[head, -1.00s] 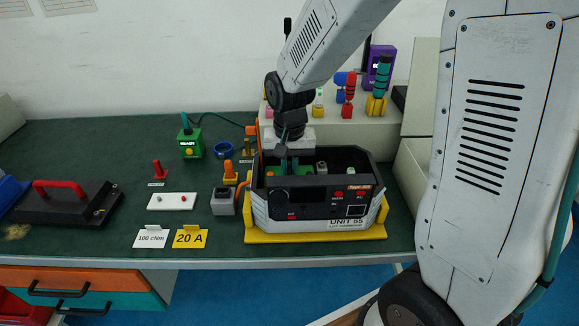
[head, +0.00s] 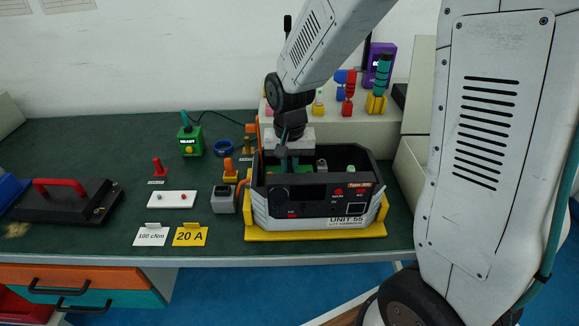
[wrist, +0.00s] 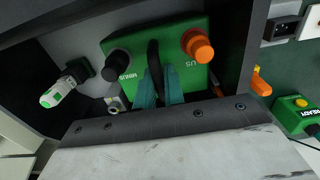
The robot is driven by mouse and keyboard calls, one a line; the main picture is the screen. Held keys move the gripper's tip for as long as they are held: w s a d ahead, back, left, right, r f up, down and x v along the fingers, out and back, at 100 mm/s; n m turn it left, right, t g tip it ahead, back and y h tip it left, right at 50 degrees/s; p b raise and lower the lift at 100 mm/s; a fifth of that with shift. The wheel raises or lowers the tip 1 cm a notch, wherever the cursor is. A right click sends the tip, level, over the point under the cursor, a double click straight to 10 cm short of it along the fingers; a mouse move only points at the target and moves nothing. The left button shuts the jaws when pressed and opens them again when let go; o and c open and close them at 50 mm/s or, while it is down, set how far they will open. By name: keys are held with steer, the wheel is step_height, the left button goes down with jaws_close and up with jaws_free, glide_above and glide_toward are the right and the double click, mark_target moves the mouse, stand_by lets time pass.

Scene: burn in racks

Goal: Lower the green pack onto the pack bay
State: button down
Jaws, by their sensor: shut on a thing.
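The green pack (wrist: 192,68) fills the upper middle of the wrist view, with a black terminal on its left, an orange terminal on its right and a black handle (wrist: 153,60) between them. My gripper (wrist: 163,92) has its teal fingers shut on that handle. In the head view my gripper (head: 289,164) reaches down into the dark open housing marked UNIT 55 (head: 345,208), and only a little green shows behind its front wall. The pack is inside the housing walls. The bay floor and the pack's underside are hidden, so I cannot tell whether they touch.
The housing sits in a yellow cradle (head: 317,233). A green READY box (head: 191,141) is farther back. A green-and-white connector (wrist: 60,92) shows left of the pack.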

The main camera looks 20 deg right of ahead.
steer(key=c, duration=1.4)
jaws_free()
step_height(320, 180, up, 8)
steer(key=shift+s, duration=0.1)
steer(key=s+d+r+n, duration=0.1)
steer(key=s+r, duration=0.2)
steer(key=s, duration=0.4)
steer(key=s+d+r+n, duration=0.1)
steer(key=s+r+n, duration=0.1)
steer(key=s, duration=0.6)
steer(key=s+d+r+n+t, duration=0.1)
steer(key=s+r, duration=0.3)
steer(key=s, duration=0.3)
steer(key=shift+s+n, duration=0.3)
steer(key=shift+s, duration=0.05)
